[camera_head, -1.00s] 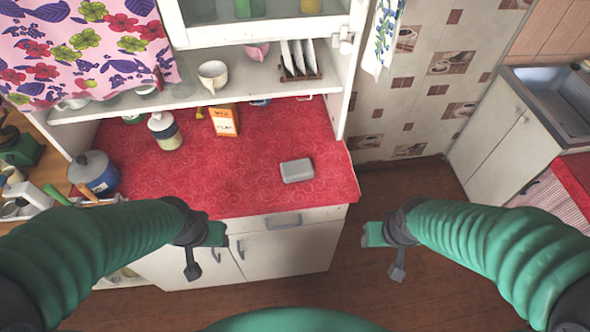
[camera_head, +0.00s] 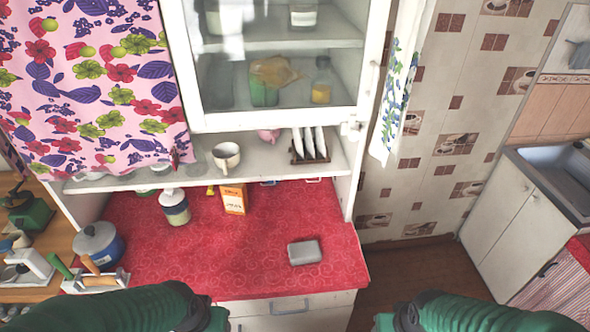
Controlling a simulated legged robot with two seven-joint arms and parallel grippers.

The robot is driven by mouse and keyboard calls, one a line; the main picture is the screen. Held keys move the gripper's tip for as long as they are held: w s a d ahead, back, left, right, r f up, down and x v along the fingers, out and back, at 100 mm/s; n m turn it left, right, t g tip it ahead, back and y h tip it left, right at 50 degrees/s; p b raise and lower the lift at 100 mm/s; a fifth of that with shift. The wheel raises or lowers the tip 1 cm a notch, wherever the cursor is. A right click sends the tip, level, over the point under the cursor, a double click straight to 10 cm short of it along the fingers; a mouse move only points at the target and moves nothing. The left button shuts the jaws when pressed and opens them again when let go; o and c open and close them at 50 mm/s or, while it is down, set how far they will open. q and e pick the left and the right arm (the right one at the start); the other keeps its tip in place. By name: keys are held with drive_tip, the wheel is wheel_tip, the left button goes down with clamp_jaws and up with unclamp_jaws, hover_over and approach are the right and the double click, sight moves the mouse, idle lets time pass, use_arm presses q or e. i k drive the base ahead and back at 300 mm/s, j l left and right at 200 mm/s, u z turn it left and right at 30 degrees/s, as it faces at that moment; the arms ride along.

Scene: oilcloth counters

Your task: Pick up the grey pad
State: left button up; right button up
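The grey pad (camera_head: 304,252) lies flat on the red patterned countertop (camera_head: 240,262), near its front right corner. Nothing touches it. My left gripper (camera_head: 218,318) is at the bottom edge of the view, in front of the counter and to the left of the pad. My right gripper (camera_head: 384,322) is at the bottom edge too, to the right of the counter's front corner. Both are apart from the pad. The fingers of both are mostly cut off by the frame, so their opening cannot be made out.
An orange box (camera_head: 233,199) and a jar (camera_head: 174,207) stand at the back of the counter. A blue pot (camera_head: 99,246) stands at the left. A shelf with a white cup (camera_head: 226,156) and a plate rack (camera_head: 310,152) overhangs the back. The counter around the pad is clear.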

sight(304, 252)
drive_tip(key=i+j+u, duration=0.15)
drive_tip(key=j, duration=0.2)
drive_tip(key=i+j+u, duration=0.2)
drive_tip(key=j, duration=0.15)
drive_tip(key=i+j+u, duration=0.15)
drive_tip(key=j, duration=0.2)
